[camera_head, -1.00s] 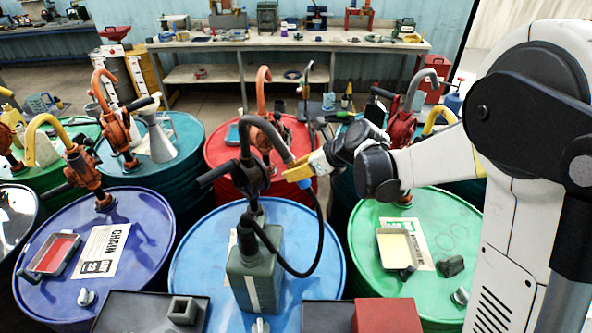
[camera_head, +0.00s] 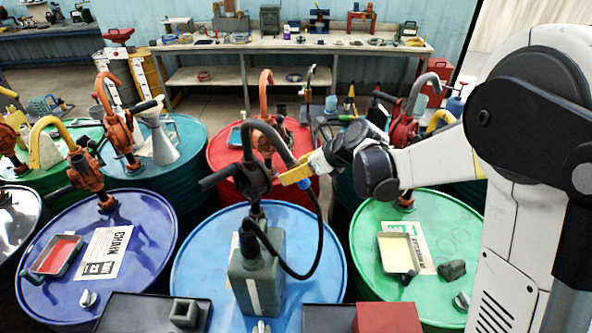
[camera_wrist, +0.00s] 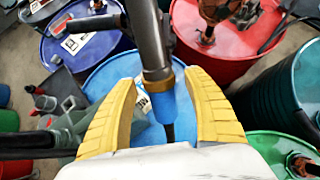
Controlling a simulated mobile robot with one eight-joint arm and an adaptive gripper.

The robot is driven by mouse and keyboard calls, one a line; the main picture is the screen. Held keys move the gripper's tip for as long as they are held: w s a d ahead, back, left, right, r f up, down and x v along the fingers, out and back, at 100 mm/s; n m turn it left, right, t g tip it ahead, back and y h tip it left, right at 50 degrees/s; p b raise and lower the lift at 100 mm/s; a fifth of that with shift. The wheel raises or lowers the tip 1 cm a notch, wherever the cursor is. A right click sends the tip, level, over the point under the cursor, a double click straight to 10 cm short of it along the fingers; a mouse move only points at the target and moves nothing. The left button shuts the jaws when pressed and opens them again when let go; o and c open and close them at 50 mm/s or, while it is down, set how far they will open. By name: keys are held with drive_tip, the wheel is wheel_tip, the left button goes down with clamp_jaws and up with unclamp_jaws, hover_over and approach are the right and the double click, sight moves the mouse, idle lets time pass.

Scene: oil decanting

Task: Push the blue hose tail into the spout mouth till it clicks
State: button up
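The curved dark spout (camera_head: 268,130) of the pump on the light blue drum (camera_head: 200,255) ends in a brass collar (camera_wrist: 158,79), its mouth. The blue hose tail (camera_wrist: 163,104) sits directly below the collar, in line with it; how deep it is in is hidden. My gripper (camera_head: 297,175) is at the spout end. Its yellow fingers (camera_wrist: 160,84) stand on either side of the tail in the wrist view, with gaps showing, so it looks open. The black hose (camera_head: 318,232) loops from the tail down to the grey-green jug (camera_head: 256,278) on the drum.
A blue drum (camera_head: 140,237) stands left, a green drum (camera_head: 440,225) right and a red drum (camera_head: 218,150) behind, each with a pump. A red box (camera_head: 387,318) and dark boxes lie along the front. A workbench (camera_head: 240,47) is at the back.

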drive_tip(key=v, duration=1.2)
idle(0.3)
